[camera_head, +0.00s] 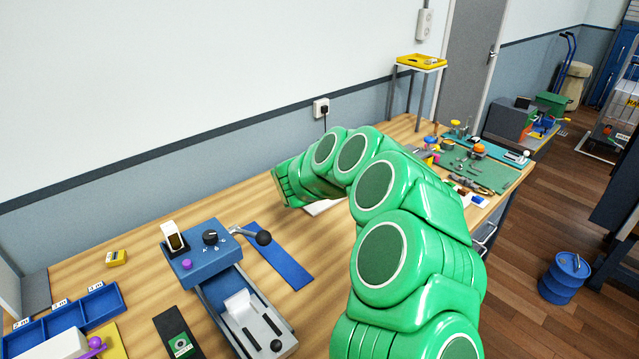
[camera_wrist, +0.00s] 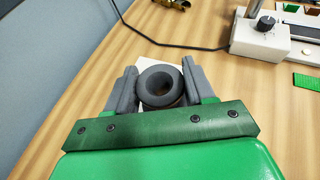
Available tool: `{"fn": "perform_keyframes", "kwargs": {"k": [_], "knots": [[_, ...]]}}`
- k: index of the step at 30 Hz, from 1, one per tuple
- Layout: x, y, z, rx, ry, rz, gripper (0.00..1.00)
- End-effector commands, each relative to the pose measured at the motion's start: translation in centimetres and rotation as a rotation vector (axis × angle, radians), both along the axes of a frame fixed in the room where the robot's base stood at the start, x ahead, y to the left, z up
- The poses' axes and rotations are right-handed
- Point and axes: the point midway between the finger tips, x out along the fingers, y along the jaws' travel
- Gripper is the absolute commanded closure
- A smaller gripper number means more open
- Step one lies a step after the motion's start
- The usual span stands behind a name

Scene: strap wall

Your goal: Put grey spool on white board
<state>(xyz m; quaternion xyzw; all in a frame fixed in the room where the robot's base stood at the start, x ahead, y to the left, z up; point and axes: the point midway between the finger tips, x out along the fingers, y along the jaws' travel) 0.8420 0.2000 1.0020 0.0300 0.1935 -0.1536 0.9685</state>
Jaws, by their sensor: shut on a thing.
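The dark grey spool (camera_wrist: 161,100), a thick ring with a hole in its middle, is between the two grey fingers of my gripper (camera_wrist: 160,68) in the wrist view. The gripper is shut on its sides. The white board (camera_wrist: 147,62) shows as a pale patch just behind and under the spool, mostly hidden by it. In the head view, part of the white board (camera_head: 322,207) shows on the bench below my green arm. The fingers and the spool are hidden there. I cannot tell whether the spool touches the board.
In the wrist view, a black cable (camera_wrist: 150,38) runs behind the spool to a white box with a knob (camera_wrist: 262,38). In the head view, a blue-grey device (camera_head: 210,255) and a blue strip (camera_head: 280,258) lie nearer on the bench. The wall (camera_head: 150,165) runs along its back.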

Motion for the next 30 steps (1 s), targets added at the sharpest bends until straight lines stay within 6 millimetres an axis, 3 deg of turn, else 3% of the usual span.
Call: {"fn": "perform_keyframes", "kwargs": {"k": [9, 30], "knots": [[2.8, 0.7, -1.5, -0.003, -0.001, 0.0, 0.76], [6.7, 1.6, -6.3, -0.001, -0.001, -0.001, 0.76]]}}
